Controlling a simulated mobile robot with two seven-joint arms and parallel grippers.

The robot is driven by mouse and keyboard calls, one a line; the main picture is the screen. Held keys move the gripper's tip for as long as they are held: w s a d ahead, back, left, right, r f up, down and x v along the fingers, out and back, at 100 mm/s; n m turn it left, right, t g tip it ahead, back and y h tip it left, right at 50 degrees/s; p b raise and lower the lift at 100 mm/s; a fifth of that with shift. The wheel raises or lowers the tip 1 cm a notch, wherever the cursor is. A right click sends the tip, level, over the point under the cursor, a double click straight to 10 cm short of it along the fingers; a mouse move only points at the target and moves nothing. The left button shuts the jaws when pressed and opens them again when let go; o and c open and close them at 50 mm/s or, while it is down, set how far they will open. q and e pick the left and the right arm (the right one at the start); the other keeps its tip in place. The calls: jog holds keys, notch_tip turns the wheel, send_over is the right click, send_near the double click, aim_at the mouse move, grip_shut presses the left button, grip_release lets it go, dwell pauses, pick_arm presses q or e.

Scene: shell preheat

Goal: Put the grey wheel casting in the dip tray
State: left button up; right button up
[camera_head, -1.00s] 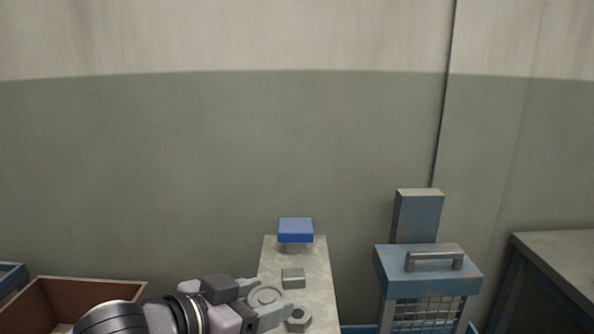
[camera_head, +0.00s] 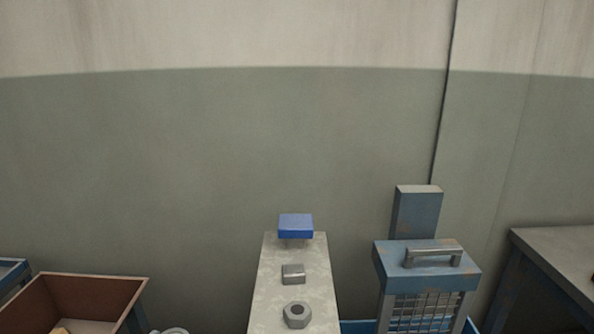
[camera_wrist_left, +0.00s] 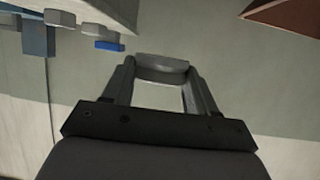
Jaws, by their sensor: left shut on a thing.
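The grey wheel casting (camera_wrist_left: 162,68) is held between the fingertips of my left gripper (camera_wrist_left: 160,75) in the left wrist view. The gripper is shut on it, clear of the bench. In the head view only a grey rounded edge (camera_head: 174,331) shows at the bottom edge, left of the bench; I cannot tell whether it is casting or gripper. No container in view is clearly recognisable as the dip tray. My right gripper is not in view.
A narrow pale bench (camera_head: 265,290) bears a hex nut (camera_head: 296,315), a grey block (camera_head: 293,274) and a blue-topped piece (camera_head: 295,226). A brown open bin (camera_head: 85,284) stands left. A blue caged unit (camera_head: 425,265) and a table (camera_head: 560,250) stand right.

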pick_arm(q)
jog(key=shift+s+a+f+n+y, duration=0.2)
jog(key=shift+s+a+y, duration=0.05)
jog(key=shift+a, duration=0.25)
jog(key=shift+s+a+f+n+y, duration=0.2)
jog(key=shift+a+y, duration=0.05)
jog(key=shift+a, duration=0.25)
jog(key=shift+w+r, duration=0.1)
